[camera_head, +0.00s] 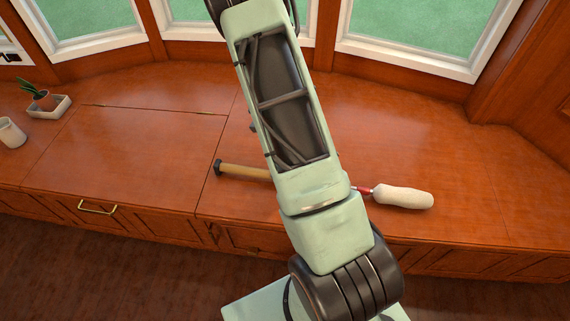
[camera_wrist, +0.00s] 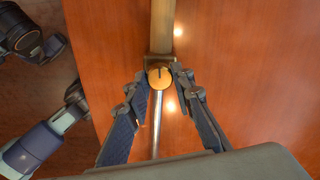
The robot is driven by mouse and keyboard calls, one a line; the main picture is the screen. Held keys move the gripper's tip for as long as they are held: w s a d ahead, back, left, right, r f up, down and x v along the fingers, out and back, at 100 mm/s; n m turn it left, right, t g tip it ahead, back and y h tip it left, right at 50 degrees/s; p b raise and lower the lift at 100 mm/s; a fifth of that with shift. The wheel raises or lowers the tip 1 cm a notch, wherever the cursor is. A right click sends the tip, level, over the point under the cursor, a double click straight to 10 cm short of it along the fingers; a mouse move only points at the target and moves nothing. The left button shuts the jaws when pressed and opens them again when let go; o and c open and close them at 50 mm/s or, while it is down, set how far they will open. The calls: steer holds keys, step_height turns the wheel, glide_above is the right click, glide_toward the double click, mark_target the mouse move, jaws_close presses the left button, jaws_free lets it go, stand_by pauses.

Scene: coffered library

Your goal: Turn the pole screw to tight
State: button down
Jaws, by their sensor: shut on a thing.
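The pole lies on the wooden window bench in the head view. Its wooden part (camera_head: 243,171) has a dark end cap at the left, and a red piece and a white roller (camera_head: 403,197) are at the right. My arm hides its middle. In the wrist view the wooden tube (camera_wrist: 162,28) meets a dark collar, and a thin metal rod (camera_wrist: 156,135) runs on below. The pole screw (camera_wrist: 159,78) is a round brass-coloured knob with a dark mark near its top. My gripper (camera_wrist: 160,76) is shut on this knob, one fingertip on each side. The head view hides my gripper.
The bench top (camera_head: 140,140) is clear around the pole. A potted plant (camera_head: 45,100) and a white cup (camera_head: 11,132) stand at the far left. Windows rise behind the bench; drawers with a brass handle (camera_head: 97,207) are in its front.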

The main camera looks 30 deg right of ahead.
stand_by(0.9)
steer(key=c, duration=1.7)
jaws_free()
steer(key=shift+o, duration=0.2)
steer(key=shift+r, duration=0.15)
step_height(320, 180, up, 12)
